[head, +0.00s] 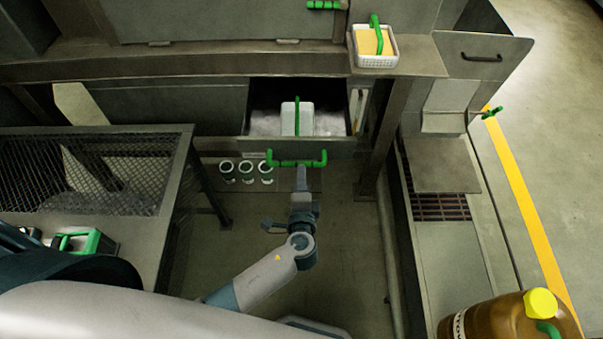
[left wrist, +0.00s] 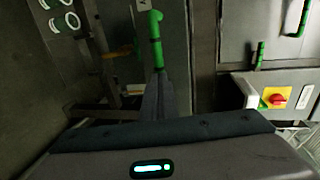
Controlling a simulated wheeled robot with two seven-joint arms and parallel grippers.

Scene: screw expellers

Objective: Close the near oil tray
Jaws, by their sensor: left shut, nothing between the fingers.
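The oil tray (head: 232,146) is a grey drawer that stands pulled out, with its inside showing. Its front carries a green bar handle (head: 297,163), whose green bar also shows in the left wrist view (left wrist: 156,40). A white container (head: 297,118) stands inside the tray. My left gripper (head: 301,171) is shut and empty, with its fingertips at the middle of the handle. The left wrist view shows the fingers (left wrist: 159,98) together just below the green bar. I cannot tell whether they touch it. My right gripper is not in view.
A mesh-topped bench (head: 165,240) stands at left. A white basket (head: 375,62) with a yellow block sits on the ledge above right. A brown jug with a yellow cap (head: 541,302) is at lower right. A machine post (head: 377,140) flanks the tray.

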